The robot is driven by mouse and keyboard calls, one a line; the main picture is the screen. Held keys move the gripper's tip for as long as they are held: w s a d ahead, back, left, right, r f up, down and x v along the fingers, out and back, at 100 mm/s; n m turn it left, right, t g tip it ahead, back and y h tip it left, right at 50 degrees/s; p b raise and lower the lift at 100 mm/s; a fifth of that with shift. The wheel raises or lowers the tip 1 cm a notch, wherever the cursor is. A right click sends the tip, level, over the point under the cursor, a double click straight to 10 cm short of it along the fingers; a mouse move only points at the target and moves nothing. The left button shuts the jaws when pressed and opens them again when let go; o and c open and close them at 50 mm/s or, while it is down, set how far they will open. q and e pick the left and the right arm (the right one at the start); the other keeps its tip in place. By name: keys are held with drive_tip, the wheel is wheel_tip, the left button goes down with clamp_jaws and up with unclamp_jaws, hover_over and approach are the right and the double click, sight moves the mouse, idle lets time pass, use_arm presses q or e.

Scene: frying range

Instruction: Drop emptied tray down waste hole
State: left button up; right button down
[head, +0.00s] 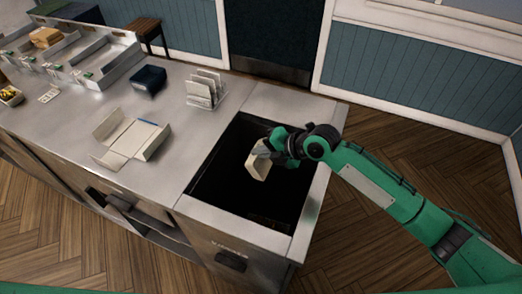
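A small cream-white tray (258,165) is at my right gripper (268,153), over the dark square waste hole (227,180) at the right end of the steel counter. The tray is tilted, and its inner face cannot be seen well. The gripper's fingers meet the tray's upper edge and look closed on it. The green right arm reaches in from the right. My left gripper is not in the head view.
An open white carton (133,138) lies on the counter left of the hole. A rack of upright cards (205,88) and a dark blue box (149,79) stand behind. Steel fryer bays (92,60) are at the far left. A raised steel rim (313,205) borders the hole.

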drive_tip(key=c, duration=2.1)
unclamp_jaws()
drive_tip(key=shift+c, duration=0.2)
drive_tip(key=o, duration=0.5)
drive_tip(key=shift+o, duration=0.2)
drive_tip(key=b+v, duration=0.4)
drive_tip(key=v, duration=1)
drive_tip(key=shift+a, duration=0.1)
drive_tip(key=shift+f, duration=0.1)
